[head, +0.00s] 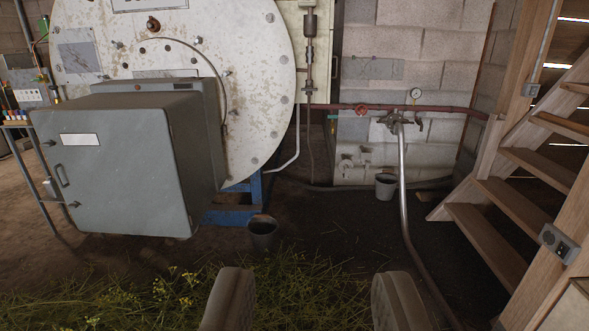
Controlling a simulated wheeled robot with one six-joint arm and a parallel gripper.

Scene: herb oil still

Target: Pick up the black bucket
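The dark bucket lies beyond the fingertips, a little left of the middle of the gap. The gripper touches neither bucket.
Cut green herbs (150,295) cover the floor at lower left. A grey cabinet (120,170) stands in front of the round white tank (255,100). A pipe (403,190) runs down to the floor at right, beside wooden stairs (500,200). Dark floor (330,225) between is clear.

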